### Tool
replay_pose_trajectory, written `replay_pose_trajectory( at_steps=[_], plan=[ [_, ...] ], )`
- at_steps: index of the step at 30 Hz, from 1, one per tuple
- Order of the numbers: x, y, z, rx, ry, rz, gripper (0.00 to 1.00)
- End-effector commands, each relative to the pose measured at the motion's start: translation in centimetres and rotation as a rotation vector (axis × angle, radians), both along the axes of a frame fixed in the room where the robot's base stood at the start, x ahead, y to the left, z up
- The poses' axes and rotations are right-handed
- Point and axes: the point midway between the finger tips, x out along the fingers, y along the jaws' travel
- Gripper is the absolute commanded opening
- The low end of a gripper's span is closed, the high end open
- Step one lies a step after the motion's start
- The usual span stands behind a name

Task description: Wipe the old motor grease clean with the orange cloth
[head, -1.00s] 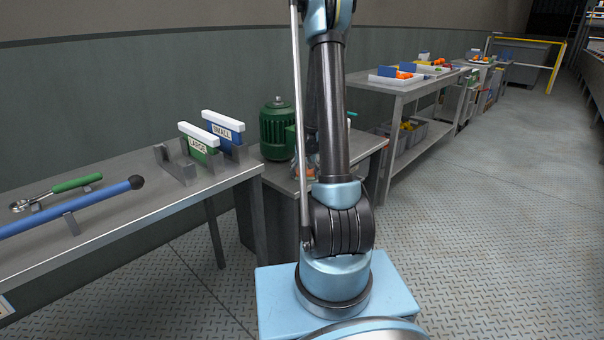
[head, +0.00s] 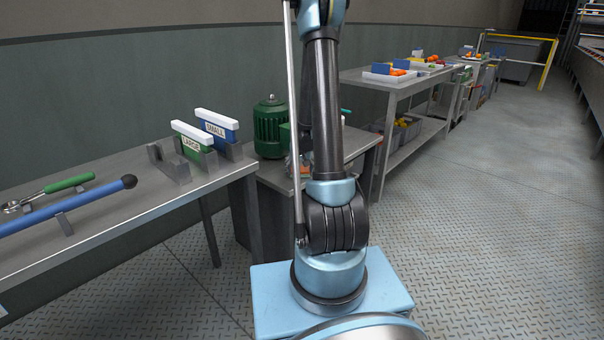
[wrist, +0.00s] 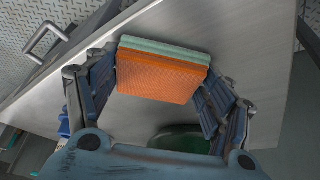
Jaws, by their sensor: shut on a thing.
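In the wrist view my gripper (wrist: 160,78) is shut on the orange cloth (wrist: 155,82), a folded pad with a pale green layer along its far edge. The cloth sits between the two blue-grey fingers, over a grey metal tabletop. A green motor (head: 270,127) with a ribbed body stands upright on a low metal table, left of my arm in the head view. A dark green rounded shape, probably this motor, shows at the bottom of the wrist view (wrist: 180,139). My arm hides the gripper in the head view. I cannot make out the grease.
A metal bench (head: 120,207) at left holds a blue bar (head: 75,204), a green-handled tool (head: 68,184) and LARGE (head: 192,143) and SMALL (head: 216,127) signs. A shelf table (head: 362,88) with trays stands behind my arm. The floor at right is clear.

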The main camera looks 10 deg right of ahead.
Motion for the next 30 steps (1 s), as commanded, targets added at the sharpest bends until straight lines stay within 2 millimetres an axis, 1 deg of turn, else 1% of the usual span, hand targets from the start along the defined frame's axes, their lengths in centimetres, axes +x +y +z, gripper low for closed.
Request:
replay_pose_trajectory(
  at_steps=[4,14,24,30],
  plan=[
    [0.9,0.7,0.1,0.0,0.0,0.002,0.48],
    [1.8,1.3,0.0,0.001,0.0,0.001,0.48],
    [3.8,2.8,-0.2,0.0,0.0,0.001,0.48],
    [4.2,3.0,-0.2,0.0,0.0,0.0,0.48]
  ],
)
